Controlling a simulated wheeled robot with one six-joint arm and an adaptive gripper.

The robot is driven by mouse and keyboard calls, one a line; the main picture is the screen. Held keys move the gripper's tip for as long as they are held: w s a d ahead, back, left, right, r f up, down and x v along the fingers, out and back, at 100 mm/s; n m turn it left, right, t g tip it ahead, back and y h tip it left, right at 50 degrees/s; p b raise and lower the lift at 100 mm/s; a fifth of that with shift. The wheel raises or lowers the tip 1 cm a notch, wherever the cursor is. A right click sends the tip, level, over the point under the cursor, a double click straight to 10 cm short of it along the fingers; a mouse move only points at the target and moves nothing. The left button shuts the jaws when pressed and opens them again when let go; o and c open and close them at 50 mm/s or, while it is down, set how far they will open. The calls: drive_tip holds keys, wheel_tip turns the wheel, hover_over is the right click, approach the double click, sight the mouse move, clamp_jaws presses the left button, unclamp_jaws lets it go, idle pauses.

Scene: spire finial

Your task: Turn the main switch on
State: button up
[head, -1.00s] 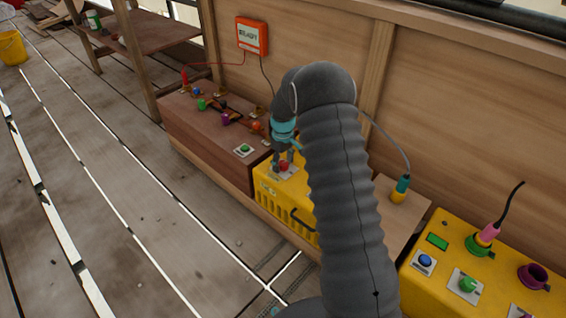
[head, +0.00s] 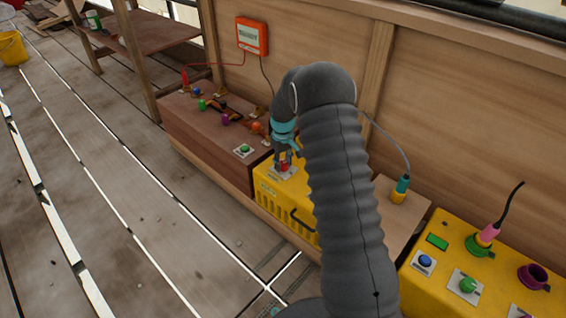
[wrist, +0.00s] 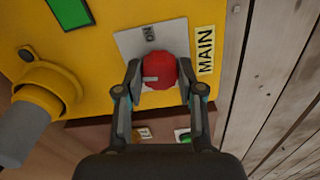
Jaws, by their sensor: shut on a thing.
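The main switch is a red round knob (wrist: 160,72) on a pale plate (wrist: 135,44) marked "ON", beside a yellow "MAIN" label (wrist: 205,50). It sits on top of the yellow box (head: 264,190) in the head view. My gripper (wrist: 160,90) is shut on the red knob, one finger on each side. A pale mark on the knob points left in the wrist view, while "ON" is above it. In the head view my gripper (head: 284,168) is over the knob, and my arm hides part of the box.
A brown box (head: 205,150) with several coloured knobs stands to the left. A yellow panel (head: 480,275) with buttons and plugs is at right. A yellow plug (wrist: 50,90) is close to the gripper. An orange display box (head: 252,36) hangs on the wall.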

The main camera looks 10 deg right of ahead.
drive_tip(key=m, duration=0.4)
drive_tip(key=shift+m, duration=0.3)
drive_tip(key=m, duration=0.3)
drive_tip(key=shift+m, duration=0.3)
drive_tip(key=m, duration=0.4)
drive_tip(key=shift+m, duration=1.9)
drive_tip(key=o, duration=1.1)
drive_tip(key=shift+a, duration=0.1)
drive_tip(key=shift+o, duration=0.2)
